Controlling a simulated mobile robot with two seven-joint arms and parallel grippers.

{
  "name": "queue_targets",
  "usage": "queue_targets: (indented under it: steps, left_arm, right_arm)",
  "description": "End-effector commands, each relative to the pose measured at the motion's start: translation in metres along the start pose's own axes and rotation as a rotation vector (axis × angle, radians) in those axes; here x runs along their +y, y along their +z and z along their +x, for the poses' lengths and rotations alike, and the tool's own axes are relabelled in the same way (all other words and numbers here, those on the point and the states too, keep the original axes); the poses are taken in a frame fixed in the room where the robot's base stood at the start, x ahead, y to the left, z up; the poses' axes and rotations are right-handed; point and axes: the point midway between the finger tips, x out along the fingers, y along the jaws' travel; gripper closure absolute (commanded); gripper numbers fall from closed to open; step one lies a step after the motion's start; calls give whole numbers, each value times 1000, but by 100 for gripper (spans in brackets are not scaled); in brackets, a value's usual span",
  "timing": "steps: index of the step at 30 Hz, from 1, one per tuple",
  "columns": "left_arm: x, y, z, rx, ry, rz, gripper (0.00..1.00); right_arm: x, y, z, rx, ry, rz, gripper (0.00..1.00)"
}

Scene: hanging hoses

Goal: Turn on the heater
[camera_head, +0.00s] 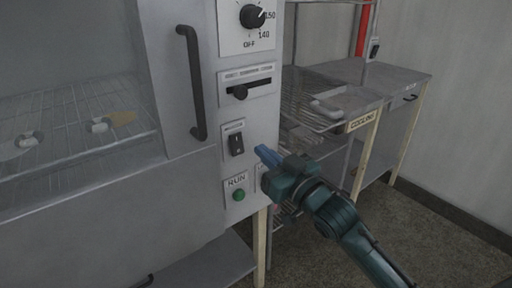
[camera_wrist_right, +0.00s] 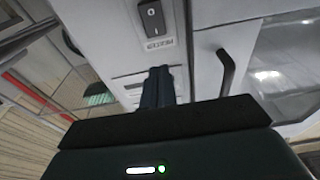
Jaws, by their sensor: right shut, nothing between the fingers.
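The heater is a grey oven-like cabinet (camera_head: 180,200) with a control panel on its right edge. A black rocker switch (camera_head: 236,144) sits midway down the panel, below a black slider (camera_head: 240,91) and a black dial (camera_head: 253,16) with an OFF mark. A green button (camera_head: 238,195) labelled RUN is below the switch. My right gripper (camera_head: 262,152) is shut and empty, its blue fingertips just right of the switch. In the right wrist view the switch (camera_wrist_right: 151,17) is ahead of the shut fingers (camera_wrist_right: 158,82), with a gap in the picture. My left gripper is out of view.
The cabinet door has a black vertical handle (camera_head: 192,83) left of the panel. Wire shelves inside (camera_head: 70,120) hold small pieces. At right stands a metal table (camera_head: 385,80) with a COOLING label. Open floor (camera_head: 440,225) lies at the lower right.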

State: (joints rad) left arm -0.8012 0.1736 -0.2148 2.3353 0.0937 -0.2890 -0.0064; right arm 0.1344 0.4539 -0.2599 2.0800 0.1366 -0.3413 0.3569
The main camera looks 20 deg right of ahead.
Motion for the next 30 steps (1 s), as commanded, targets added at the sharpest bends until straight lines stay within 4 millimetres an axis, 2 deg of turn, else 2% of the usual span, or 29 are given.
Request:
queue_targets:
  steps: [3,10,27,30]
  left_arm:
    - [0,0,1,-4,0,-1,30]
    - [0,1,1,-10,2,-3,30]
    - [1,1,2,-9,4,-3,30]
    - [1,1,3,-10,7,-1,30]
  right_arm:
    - [0,-9,-26,-3,0,-1,100]
    - [0,-19,-53,-1,1,0,100]
    - [0,-21,-57,0,0,0,100]
    - [-2,-15,-60,-12,1,5,100]
